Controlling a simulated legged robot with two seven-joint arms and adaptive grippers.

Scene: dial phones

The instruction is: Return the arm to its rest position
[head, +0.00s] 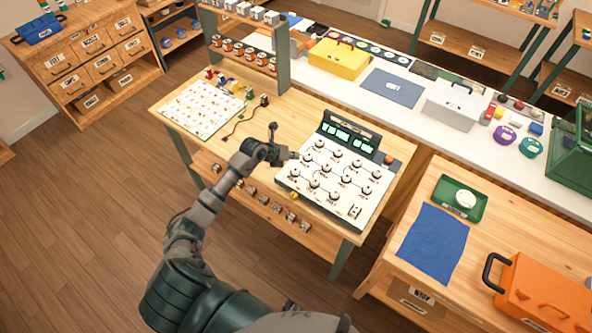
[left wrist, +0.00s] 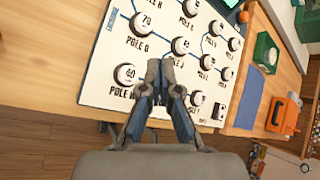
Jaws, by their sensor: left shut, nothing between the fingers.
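My left arm reaches in from the bottom of the head view. Its left gripper (head: 294,156) is at the left edge of the white dial panel (head: 322,203). The left wrist view shows its fingers (left wrist: 160,68) shut together with nothing between them, in front of the panel (left wrist: 103,75) among the round white dials. I cannot tell whether the fingertips touch the panel. The dials carry numbers and "POLE" labels joined by blue lines. A dark unit with green displays (head: 349,135) stands along the panel's far edge. My right gripper is not in view.
The panel lies on a wooden table (head: 262,130) with a patterned sheet (head: 200,108) and small coloured figures. A shelf with jars (head: 240,52) stands behind. At right, another table holds a blue cloth (head: 432,243), green tray (head: 477,206) and orange box (head: 540,290). Open floor lies left.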

